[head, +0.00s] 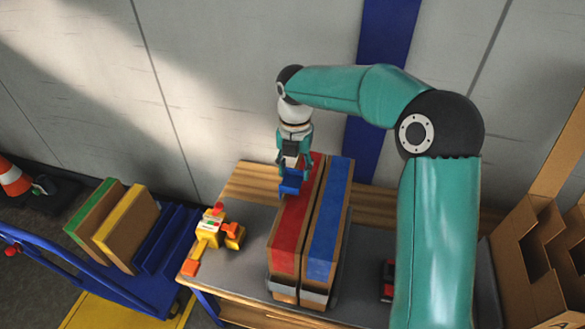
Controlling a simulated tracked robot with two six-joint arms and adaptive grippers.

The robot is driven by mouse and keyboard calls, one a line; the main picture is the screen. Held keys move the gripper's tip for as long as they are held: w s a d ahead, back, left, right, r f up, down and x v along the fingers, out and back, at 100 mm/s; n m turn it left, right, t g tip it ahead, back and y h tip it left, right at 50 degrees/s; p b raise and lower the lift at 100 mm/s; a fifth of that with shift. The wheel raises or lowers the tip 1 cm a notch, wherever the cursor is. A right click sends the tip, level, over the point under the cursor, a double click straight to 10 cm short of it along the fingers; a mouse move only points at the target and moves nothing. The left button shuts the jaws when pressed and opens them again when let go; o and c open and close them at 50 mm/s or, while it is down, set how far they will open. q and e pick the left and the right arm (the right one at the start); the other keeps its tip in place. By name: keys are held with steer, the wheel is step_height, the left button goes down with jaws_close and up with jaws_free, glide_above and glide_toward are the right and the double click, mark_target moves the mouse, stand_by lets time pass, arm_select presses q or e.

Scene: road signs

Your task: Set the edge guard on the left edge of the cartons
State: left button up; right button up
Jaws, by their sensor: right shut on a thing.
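Two tall cartons stand side by side on the table, one with a red top (286,244) and one with a blue top (328,228). A dark line runs between them, and a grey band crosses their near faces. My right gripper (291,172) is shut on a small blue piece, which looks like the edge guard (290,185). It holds the piece at the far left part of the red-topped carton, by its left edge. I cannot tell whether the piece touches the carton. My left gripper is not in view.
A yellow and orange tool (213,236) lies on the table (225,285), left of the cartons. A red object (387,281) is partly hidden by my right arm. A blue cart (120,288) with green and yellow cartons stands left. Divided cardboard (530,250) stands at right.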

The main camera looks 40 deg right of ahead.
steer(key=shift+f+b, duration=0.3)
steer(key=shift+f, duration=0.3)
steer(key=o, duration=1.1)
steer(key=shift+o, duration=0.2)
step_height(320, 180, up, 13)
steer(key=p, duration=0.1)
steer(key=shift+r, duration=0.15)
